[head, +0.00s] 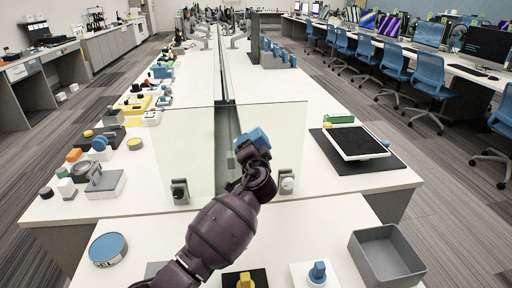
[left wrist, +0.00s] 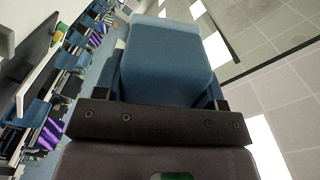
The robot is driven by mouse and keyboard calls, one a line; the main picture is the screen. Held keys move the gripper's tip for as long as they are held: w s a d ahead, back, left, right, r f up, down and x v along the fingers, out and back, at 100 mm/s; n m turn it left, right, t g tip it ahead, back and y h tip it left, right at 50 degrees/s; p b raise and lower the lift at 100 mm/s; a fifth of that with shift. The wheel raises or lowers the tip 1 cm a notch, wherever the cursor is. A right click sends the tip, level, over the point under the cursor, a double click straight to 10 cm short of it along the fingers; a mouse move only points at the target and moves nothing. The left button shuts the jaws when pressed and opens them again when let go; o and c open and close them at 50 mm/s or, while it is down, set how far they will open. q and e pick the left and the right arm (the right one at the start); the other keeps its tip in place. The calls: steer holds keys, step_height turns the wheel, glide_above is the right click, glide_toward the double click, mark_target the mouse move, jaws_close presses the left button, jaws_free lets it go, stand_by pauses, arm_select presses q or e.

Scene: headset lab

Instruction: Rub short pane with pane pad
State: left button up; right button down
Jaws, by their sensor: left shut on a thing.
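The short glass pane (head: 185,140) stands upright across the near end of the long white table, held at its foot by two grey clamps. My left gripper (head: 254,158) is in front of the pane, right of its middle. It is shut on the blue pane pad (head: 252,138), which overlaps the pane in the head view. I cannot tell whether the pad touches the glass. In the left wrist view the pad (left wrist: 165,60) fills the space between the fingers, and the pane cannot be made out. My right gripper is not in view.
A near white table holds a round blue-topped tin (head: 108,249), a yellow knob (head: 245,281), a blue knob (head: 318,272) and a grey open bin (head: 387,256). A black-topped tray (head: 357,142) lies right of the pane. Several small items crowd the far table's left side.

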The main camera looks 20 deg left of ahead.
arm_select(q)
steer(key=shift+s+a, duration=0.3)
steer(key=shift+a, duration=0.35)
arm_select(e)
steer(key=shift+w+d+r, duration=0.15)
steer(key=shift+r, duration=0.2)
